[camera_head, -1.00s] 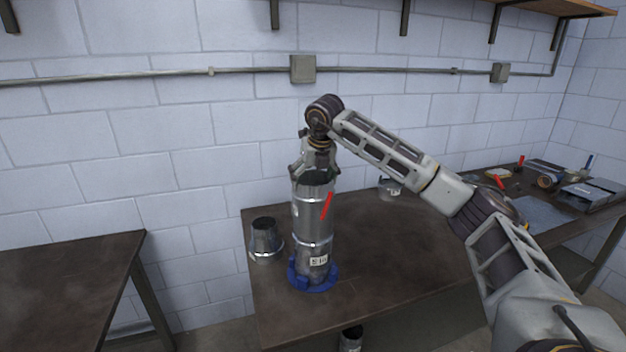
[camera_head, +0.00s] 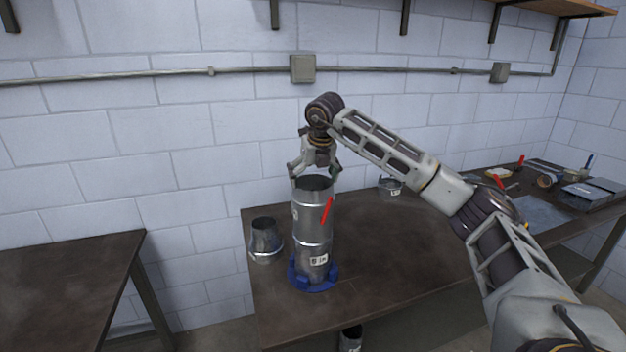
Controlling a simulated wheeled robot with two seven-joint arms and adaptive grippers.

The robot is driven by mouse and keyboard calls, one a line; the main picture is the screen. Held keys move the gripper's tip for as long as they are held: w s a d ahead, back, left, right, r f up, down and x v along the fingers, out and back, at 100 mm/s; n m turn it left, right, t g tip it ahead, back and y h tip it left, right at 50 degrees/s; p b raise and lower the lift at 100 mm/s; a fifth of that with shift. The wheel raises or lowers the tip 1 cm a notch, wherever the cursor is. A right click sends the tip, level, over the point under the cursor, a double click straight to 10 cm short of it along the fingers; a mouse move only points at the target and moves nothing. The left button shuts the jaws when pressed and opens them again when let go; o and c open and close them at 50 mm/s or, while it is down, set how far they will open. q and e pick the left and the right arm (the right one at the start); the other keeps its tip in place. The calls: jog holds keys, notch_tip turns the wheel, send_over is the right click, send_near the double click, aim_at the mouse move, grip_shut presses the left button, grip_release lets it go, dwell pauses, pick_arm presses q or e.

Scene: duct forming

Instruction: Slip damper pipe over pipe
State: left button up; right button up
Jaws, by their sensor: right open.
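The damper pipe (camera_head: 312,213), a silver cylinder with a red handle on its right side, stands upright on the lower pipe (camera_head: 317,262). The lower pipe bears a white label and stands in a blue base (camera_head: 314,284) on the dark table. The two pipes look in line; how far they overlap cannot be told. My right gripper (camera_head: 314,174) is open just above the damper pipe's top rim, its fingers spread at either side of the rim. My left gripper is not in view.
A tapered metal duct piece (camera_head: 266,240) stands left of the pipe. A small labelled metal piece (camera_head: 390,187) is at the table's back. Tools lie on the far right bench. The table (camera_head: 400,270) is clear in front right.

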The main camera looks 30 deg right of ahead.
jog(key=v, duration=1.1)
jog(key=shift+s+r, duration=0.2)
jog(key=shift+r, duration=0.1)
dwell(0.6)
